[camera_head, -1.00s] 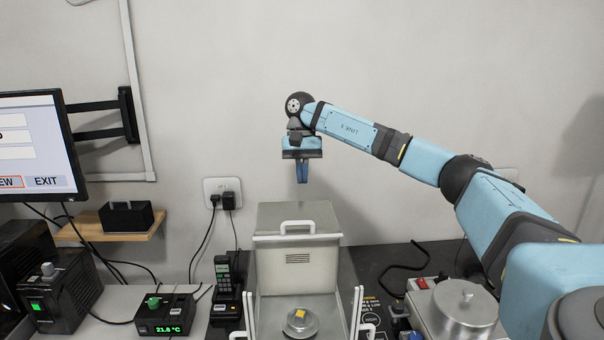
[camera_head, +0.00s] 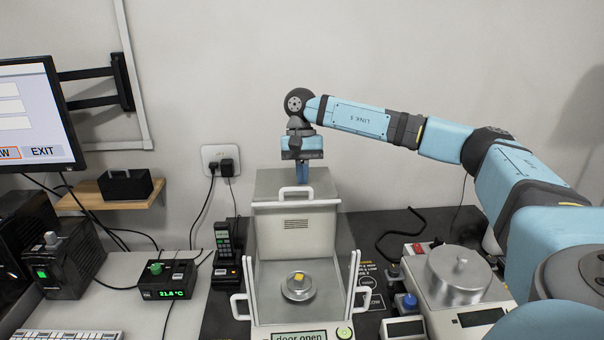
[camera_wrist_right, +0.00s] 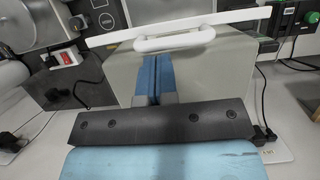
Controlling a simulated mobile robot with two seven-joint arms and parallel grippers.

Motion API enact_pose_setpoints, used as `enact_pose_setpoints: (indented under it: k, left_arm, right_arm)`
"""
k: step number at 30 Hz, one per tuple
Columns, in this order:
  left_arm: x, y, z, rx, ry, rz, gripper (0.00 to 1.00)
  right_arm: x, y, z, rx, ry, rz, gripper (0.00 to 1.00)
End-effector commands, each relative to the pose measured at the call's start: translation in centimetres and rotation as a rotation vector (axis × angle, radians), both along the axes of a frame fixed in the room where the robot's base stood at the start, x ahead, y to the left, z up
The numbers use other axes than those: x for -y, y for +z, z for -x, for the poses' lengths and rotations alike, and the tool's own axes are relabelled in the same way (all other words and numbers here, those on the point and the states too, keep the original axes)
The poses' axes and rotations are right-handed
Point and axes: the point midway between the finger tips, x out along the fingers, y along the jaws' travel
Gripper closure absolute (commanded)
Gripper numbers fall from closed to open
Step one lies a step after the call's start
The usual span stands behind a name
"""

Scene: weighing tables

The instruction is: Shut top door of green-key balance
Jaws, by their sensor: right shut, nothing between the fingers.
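The balance (camera_head: 295,312) stands below centre in the head view, with a green key (camera_head: 344,332) at its front and a display reading "door open". Its top door (camera_head: 268,186) is slid to the back, leaving the chamber top open. The door's white handle (camera_head: 296,191) is at its front edge; the door (camera_wrist_right: 205,75) and handle (camera_wrist_right: 172,41) also show in the right wrist view. My right gripper (camera_head: 302,178) is shut and empty, pointing down over the door, behind the handle. Its blue fingers (camera_wrist_right: 156,72) appear close to the handle; contact cannot be told. My left gripper is out of view.
A yellow-topped item (camera_head: 299,277) sits on the pan inside. A second balance with a metal lidded pot (camera_head: 459,274) stands right. A handset (camera_head: 224,246) and a temperature box (camera_head: 167,279) stand left. The wall is close behind.

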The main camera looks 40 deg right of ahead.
Motion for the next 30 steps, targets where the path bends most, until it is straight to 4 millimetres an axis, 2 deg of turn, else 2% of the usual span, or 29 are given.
enact_pose_setpoints:
  k: [7,21,25,30]
  left_arm:
    - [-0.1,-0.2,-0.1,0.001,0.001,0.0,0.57]
    - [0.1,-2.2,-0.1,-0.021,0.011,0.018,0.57]
    - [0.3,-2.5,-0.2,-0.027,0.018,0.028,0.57]
    - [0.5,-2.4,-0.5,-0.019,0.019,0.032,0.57]
  right_arm:
    - [-1.5,-0.2,1.8,0.0,0.004,0.001,1.0]
    - [-8.9,-0.4,10.6,0.0,0.005,0.0,1.0]
    - [-10.3,-0.3,12.2,0.0,0.004,0.001,1.0]
    - [-11.3,-0.1,13.4,-0.001,0.003,0.001,1.0]
